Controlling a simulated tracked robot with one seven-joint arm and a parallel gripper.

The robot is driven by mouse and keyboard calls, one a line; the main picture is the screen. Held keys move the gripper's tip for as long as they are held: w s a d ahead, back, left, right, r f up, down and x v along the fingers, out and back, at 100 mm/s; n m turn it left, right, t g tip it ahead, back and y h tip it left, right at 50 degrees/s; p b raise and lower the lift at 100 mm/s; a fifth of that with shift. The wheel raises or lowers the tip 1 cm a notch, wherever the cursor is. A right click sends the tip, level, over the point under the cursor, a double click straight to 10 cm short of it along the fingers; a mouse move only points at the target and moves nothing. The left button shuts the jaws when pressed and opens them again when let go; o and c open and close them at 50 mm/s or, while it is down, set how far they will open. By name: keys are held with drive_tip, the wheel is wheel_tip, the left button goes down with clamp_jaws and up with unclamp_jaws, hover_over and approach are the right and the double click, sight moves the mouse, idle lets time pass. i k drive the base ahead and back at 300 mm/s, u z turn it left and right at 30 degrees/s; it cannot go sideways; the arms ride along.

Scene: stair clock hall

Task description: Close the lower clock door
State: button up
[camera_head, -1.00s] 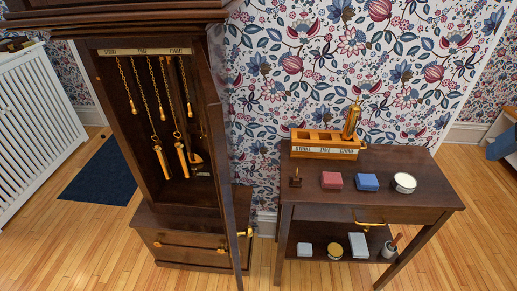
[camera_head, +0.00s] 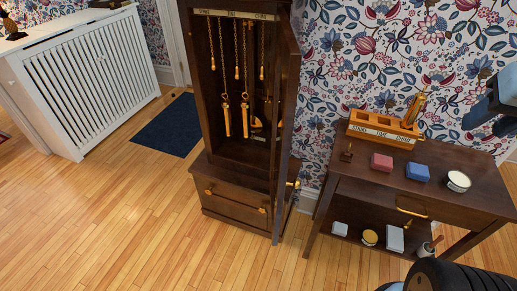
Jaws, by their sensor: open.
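The tall dark wooden clock case (camera_head: 198,75) stands left of centre, its front open. Its lower door (camera_head: 285,140) is swung outward on the right side and shows nearly edge-on. A brass handle (camera_head: 293,184) shows beside the door's lower part. Inside the case, brass weights (camera_head: 227,120) hang on chains; the door hides part of the right side. My gripper (camera_head: 490,128) is at the upper right edge, partly cut off. It is open and empty, well to the right of the door and not touching it.
A white radiator cover (camera_head: 95,80) stands left. The floor in front is clear.

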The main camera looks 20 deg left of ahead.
sight(289, 55)
drive_tip(key=u, duration=0.5)
drive_tip(key=i, duration=0.2)
drive_tip(key=u, duration=2.45)
drive_tip(key=k, duration=1.4)
drive_tip(key=z, duration=1.1)
drive_tip(key=i, duration=0.8)
